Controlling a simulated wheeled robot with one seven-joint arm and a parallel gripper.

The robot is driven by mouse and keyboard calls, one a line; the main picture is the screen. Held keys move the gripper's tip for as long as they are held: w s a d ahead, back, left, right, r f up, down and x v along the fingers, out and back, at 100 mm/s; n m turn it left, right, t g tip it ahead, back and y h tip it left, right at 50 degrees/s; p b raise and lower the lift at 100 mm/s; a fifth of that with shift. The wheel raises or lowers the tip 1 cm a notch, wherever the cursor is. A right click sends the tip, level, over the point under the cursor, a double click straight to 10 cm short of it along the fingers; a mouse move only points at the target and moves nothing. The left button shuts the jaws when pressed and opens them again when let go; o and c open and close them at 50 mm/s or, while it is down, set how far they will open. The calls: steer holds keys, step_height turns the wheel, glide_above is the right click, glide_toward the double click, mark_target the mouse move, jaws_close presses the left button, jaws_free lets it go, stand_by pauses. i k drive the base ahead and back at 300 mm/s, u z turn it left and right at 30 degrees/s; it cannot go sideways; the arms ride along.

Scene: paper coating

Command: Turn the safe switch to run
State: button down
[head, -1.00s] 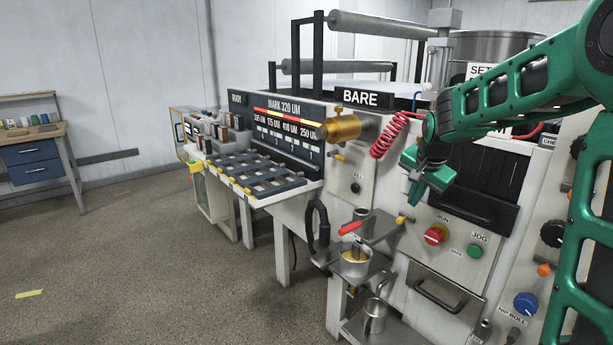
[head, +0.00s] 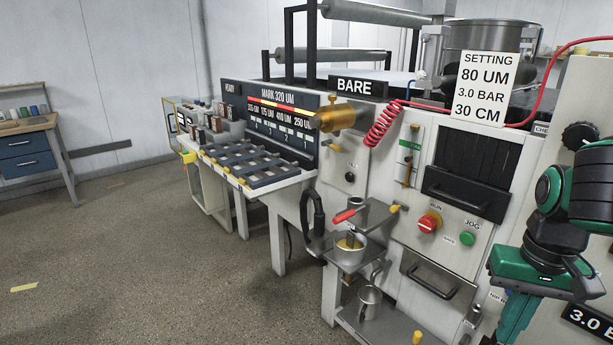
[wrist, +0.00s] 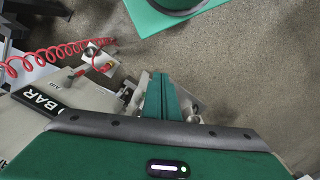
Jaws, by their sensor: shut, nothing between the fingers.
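The safe switch is a red round knob (head: 429,222) on the machine's light front panel, with RUN printed above it and SAFE at its lower right. Its exact pointing direction is too small to tell. My gripper (head: 508,318) is low at the right in the head view, to the right of and below the knob, and not touching it. Its green fingers point down. In the wrist view the fingers (wrist: 160,96) are together and empty above the floor. The knob does not show in the wrist view.
A green JOG button (head: 467,239) sits right of the knob. A drawer handle (head: 432,283) sticks out below. A red-handled valve and cup (head: 349,247) stand left. A red coiled hose (head: 383,123) hangs above; a 3.0 BAR sign (wrist: 40,98) shows in the wrist view.

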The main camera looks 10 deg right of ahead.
mark_target(431, 221)
steer(key=z, duration=0.6)
steer(key=k, duration=1.2)
steer(key=u, duration=0.8)
steer(key=i, duration=1)
